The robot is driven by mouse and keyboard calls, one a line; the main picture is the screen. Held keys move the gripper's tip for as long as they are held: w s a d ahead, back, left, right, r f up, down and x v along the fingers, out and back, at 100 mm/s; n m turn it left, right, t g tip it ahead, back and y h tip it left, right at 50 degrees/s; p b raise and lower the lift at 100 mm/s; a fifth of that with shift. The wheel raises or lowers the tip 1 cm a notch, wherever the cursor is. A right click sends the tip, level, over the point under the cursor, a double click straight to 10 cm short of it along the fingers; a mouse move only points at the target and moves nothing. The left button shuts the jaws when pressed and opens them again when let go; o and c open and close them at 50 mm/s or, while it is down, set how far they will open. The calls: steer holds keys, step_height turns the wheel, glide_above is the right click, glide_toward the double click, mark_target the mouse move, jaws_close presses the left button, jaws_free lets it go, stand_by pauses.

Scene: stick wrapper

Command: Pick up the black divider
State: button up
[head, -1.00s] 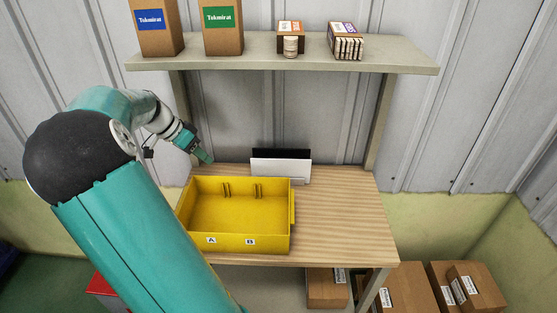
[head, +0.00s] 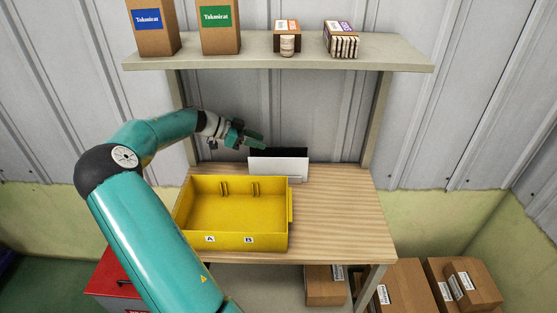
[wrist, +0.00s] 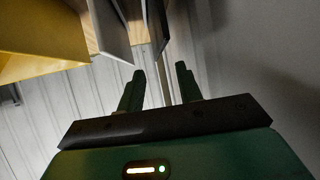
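The black divider (head: 290,153) stands upright at the back of the table, mostly hidden behind a white divider (head: 278,167). In the wrist view, the black divider (wrist: 156,22) is a dark panel at the top, with the pale divider (wrist: 107,30) to its left. My gripper (head: 258,142) is just above and at the left end of the black divider's top edge. In the wrist view my gripper (wrist: 159,75) is open, its two fingers apart with nothing between them. The dividers appear beyond the fingertips, apart from them.
A yellow bin (head: 234,241) with A and B labels stands at the table's front left. The wooden table (head: 340,215) is clear on the right. A shelf (head: 380,55) with several boxes overhangs the back, with its posts at both sides.

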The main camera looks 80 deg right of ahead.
mark_target(272, 148)
steer(key=x, duration=0.6)
steer(key=shift+f, duration=0.1)
jaws_close()
